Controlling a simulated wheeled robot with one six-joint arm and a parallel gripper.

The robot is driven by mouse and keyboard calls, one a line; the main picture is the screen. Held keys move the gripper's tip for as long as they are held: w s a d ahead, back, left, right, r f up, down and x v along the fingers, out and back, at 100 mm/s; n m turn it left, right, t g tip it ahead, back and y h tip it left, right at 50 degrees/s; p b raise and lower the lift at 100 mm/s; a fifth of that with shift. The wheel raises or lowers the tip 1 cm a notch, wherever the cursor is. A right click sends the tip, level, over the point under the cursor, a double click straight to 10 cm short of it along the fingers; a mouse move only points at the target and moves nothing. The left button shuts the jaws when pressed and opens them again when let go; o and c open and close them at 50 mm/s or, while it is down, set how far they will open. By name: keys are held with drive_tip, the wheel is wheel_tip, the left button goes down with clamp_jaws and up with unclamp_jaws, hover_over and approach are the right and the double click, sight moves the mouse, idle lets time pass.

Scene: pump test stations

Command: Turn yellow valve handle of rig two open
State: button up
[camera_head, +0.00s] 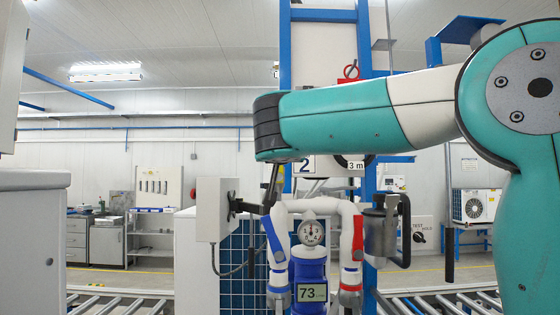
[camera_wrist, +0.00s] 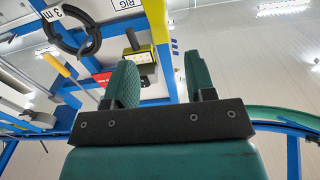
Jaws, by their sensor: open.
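Rig two carries a white sign with a 2 (camera_head: 304,167). A yellow bar-shaped part (camera_head: 274,182), which looks like the yellow handle, stands nearly upright just left of the sign, beside a grey box. My arm's wrist is right above it and may hide its upper end. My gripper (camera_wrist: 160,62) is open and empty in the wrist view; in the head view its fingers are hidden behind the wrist. In the wrist view a yellow-edged part (camera_wrist: 140,56) shows behind the left finger. I cannot tell whether it is the handle.
A blue lever (camera_head: 272,235) and a red lever (camera_head: 357,238) flank a round gauge (camera_head: 312,232) above a display reading 73 (camera_head: 312,293). The grey box (camera_head: 213,209) stands left. A black ring (camera_wrist: 75,32) and a yellowish rod (camera_wrist: 57,64) are at left in the wrist view.

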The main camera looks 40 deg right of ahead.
drive_tip(key=b+v, duration=0.3)
drive_tip(key=v, duration=0.7)
drive_tip(key=shift+s+a, duration=0.1)
drive_tip(key=s+a+f+n+g+y, duration=0.1)
drive_tip(key=a+f+n+g+y, duration=0.3)
drive_tip(key=f, duration=0.8)
drive_tip(key=a+f+n+g+y, duration=0.2)
drive_tip(key=a+f+n+y, duration=0.4)
drive_tip(key=f, duration=0.6)
drive_tip(key=s+a+f+n+g+y, duration=0.2)
drive_tip(key=s+a+f+g, duration=0.1)
drive_tip(key=s+f, duration=0.4)
drive_tip(key=s+a+f+n+g+y, duration=0.2)
drive_tip(key=s+a+f+g, duration=0.2)
drive_tip(key=s, duration=0.9)
wheel_tip(320, 180, down, 3)
drive_tip(key=shift+r+g, duration=0.1)
drive_tip(key=shift+g, duration=0.9)
